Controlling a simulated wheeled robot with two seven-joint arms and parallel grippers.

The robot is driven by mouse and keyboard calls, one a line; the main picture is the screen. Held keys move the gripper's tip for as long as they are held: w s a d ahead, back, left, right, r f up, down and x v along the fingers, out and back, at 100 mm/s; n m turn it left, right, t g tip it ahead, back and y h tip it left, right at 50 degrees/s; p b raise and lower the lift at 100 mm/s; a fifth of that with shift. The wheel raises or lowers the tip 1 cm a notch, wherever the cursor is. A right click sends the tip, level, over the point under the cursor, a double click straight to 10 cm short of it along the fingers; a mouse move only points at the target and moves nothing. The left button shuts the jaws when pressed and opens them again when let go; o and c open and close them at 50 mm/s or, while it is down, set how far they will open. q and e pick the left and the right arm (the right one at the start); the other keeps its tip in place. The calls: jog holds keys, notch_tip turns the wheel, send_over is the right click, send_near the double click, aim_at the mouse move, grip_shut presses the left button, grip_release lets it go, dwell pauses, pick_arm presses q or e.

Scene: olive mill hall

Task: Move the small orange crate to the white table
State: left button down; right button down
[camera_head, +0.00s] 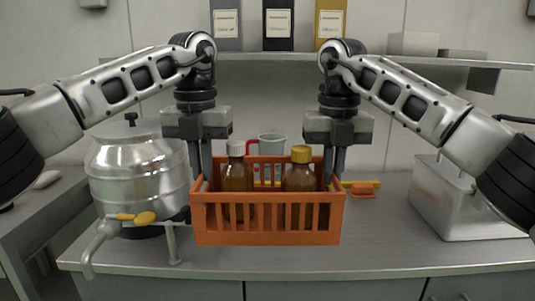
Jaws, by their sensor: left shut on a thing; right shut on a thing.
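The small orange crate (268,238) is at the middle of the head view, in front of or over the grey counter. Two brown bottles are in it, one with a white cap (237,176) and one with a yellow cap (300,176). My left gripper (206,182) is shut on the crate's left end wall. My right gripper (334,176) is shut on its right end wall. The crate looks level. I cannot tell whether its bottom touches the counter. No white table can be made out.
A shelf (400,61) with binders runs above.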

pick_arm(q)
jog(key=shift+w+a+f, duration=0.1)
jog(key=shift+w+f, duration=0.1)
jog(key=shift+f, duration=0.05)
pick_arm(e)
jog(key=shift+w+d+f, duration=0.1)
jog(key=shift+w+f, duration=0.15)
pick_arm(q)
jog(key=shift+r, duration=0.1)
pick_arm(e)
jog(key=shift+r, duration=0.15)
